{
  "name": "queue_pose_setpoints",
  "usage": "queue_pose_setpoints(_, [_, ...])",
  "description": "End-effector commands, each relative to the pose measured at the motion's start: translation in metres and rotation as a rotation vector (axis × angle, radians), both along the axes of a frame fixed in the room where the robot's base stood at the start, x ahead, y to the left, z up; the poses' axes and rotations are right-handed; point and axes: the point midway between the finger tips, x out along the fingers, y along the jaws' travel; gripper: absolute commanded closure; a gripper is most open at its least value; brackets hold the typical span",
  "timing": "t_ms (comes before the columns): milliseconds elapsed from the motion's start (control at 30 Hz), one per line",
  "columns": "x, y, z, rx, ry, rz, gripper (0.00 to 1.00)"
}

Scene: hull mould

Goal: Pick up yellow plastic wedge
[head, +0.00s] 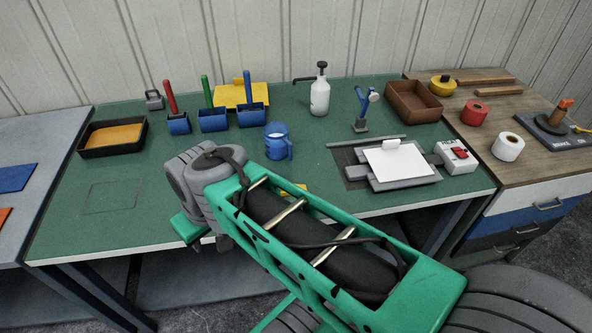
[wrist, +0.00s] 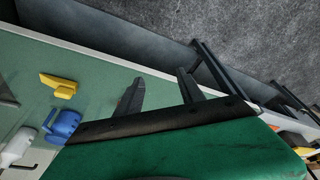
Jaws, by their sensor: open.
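The yellow plastic wedge (wrist: 60,86) lies on the green table top in the wrist view, left of my gripper. In the head view only a small yellow part (head: 301,186) shows past my arm; the rest is hidden. My gripper (wrist: 160,82) is open and empty, with its two dark fingers apart near the table's front edge. It is clear of the wedge. In the head view my arm hides the fingers.
A blue mug (head: 277,141) stands close to the wedge, and it also shows in the wrist view (wrist: 63,127). A white pump bottle (head: 320,96) stands farther back. A grey clamp board with white paper (head: 398,163) lies to the right. The table's front left is clear.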

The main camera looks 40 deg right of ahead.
Motion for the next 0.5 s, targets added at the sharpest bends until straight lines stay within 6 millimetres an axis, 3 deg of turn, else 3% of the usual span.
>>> queue_pose_setpoints(67, [0.015, -0.012, 0.009, -0.005, 0.028, 0.071, 0.47])
queue_pose_setpoints(133, [0.037, -0.039, 0.017, -0.004, 0.061, 0.173, 0.45])
queue_pose_setpoints(267, [0.070, -0.129, 0.016, 0.034, 0.086, 0.425, 0.45])
queue_pose_setpoints(400, [0.064, -0.235, -0.004, 0.073, 0.019, 0.688, 0.45])
queue_pose_setpoints(500, [0.046, -0.284, -0.019, 0.077, -0.046, 0.822, 0.45])
